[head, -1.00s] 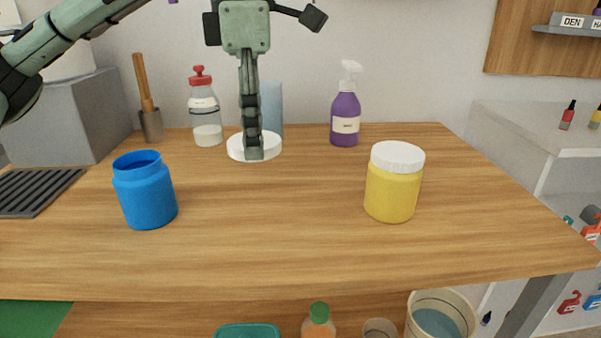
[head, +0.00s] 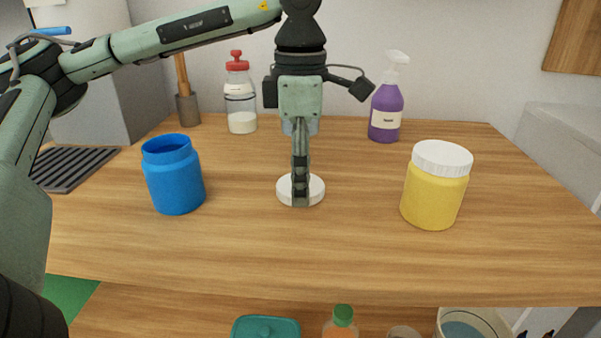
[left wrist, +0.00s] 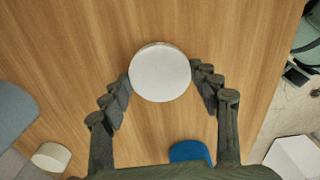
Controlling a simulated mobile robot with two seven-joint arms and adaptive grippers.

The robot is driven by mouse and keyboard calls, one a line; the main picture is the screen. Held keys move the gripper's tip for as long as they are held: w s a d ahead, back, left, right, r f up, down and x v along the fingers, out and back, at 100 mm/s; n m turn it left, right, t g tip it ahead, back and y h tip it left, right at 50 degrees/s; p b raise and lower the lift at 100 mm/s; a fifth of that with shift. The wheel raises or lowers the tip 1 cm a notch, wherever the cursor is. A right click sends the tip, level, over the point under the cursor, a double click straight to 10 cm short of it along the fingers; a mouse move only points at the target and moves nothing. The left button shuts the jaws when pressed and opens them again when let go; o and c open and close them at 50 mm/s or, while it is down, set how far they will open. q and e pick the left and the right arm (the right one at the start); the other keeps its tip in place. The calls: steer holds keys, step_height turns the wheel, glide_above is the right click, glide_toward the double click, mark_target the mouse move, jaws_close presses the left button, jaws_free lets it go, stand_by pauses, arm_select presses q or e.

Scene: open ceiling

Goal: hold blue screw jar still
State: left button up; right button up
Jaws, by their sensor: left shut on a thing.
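The blue screw jar (head: 174,178) stands upright and open, with no lid on it, on the left of the wooden table. A blue piece, likely its edge, shows at the bottom of the left wrist view (left wrist: 190,152). My left gripper (head: 301,198) points down to the right of the jar, apart from it. It is shut on a round white lid (head: 316,190), with a finger on each side in the left wrist view (left wrist: 160,72). I cannot tell how high the lid is above the table. My right gripper is not in view.
A yellow jar (head: 433,198) with a white lid stands at right. A purple spray bottle (head: 386,112), a red-topped bottle (head: 240,108) and a wooden-handled tool (head: 187,108) stand along the back. A dark ribbed rack (head: 75,168) lies at left. The front of the tabletop is clear.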

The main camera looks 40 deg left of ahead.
arm_select(q)
steer(key=shift+f, duration=0.1)
steer(key=o, duration=1.3)
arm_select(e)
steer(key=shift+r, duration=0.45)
arm_select(q)
steer(key=shift+r, duration=0.95)
step_height(320, 180, up, 10)
steer(key=shift+r+p, duration=0.2)
steer(key=shift+p, duration=0.65)
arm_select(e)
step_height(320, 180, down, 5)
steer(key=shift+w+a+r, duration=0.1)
